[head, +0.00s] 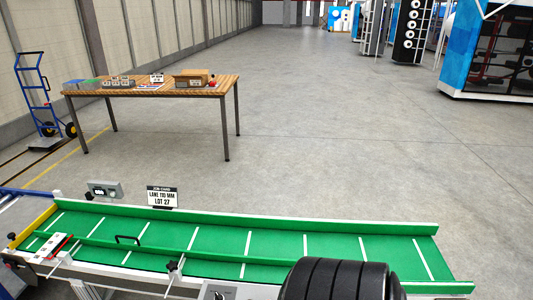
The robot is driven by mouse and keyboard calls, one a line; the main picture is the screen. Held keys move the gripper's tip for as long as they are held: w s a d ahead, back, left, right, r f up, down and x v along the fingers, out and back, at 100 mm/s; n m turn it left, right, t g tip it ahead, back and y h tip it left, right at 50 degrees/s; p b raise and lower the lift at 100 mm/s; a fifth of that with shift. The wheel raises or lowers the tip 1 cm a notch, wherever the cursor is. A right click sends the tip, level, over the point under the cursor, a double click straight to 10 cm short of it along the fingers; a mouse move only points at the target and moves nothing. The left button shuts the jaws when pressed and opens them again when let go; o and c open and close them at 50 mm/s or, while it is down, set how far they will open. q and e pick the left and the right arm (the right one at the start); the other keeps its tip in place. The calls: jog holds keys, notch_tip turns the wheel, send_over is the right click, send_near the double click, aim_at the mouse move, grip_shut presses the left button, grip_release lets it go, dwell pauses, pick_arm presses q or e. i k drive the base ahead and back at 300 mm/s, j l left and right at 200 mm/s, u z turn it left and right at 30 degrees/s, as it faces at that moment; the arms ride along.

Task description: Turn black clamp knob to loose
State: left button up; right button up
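A green conveyor lane (290,248) with white cross lines runs across the lower part of the head view. A small black clamp knob (173,265) sits on a metal bracket at the lane's near edge. Another small black knob (12,236) shows at the lane's far left end. Whether either knob is tight or loose is too small to tell. A green guide rail with a black handle (127,239) runs along the lane. Neither of my grippers is in view.
A sign reading lane 110 mm, lot 27 (162,196) and a small grey display box (104,190) stand behind the lane. A large black ribbed shape (335,280) covers the lane's near right edge. A wooden table (150,88) stands farther back; open floor lies right.

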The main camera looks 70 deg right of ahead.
aim_at(172, 266)
jog(key=z, duration=1.75)
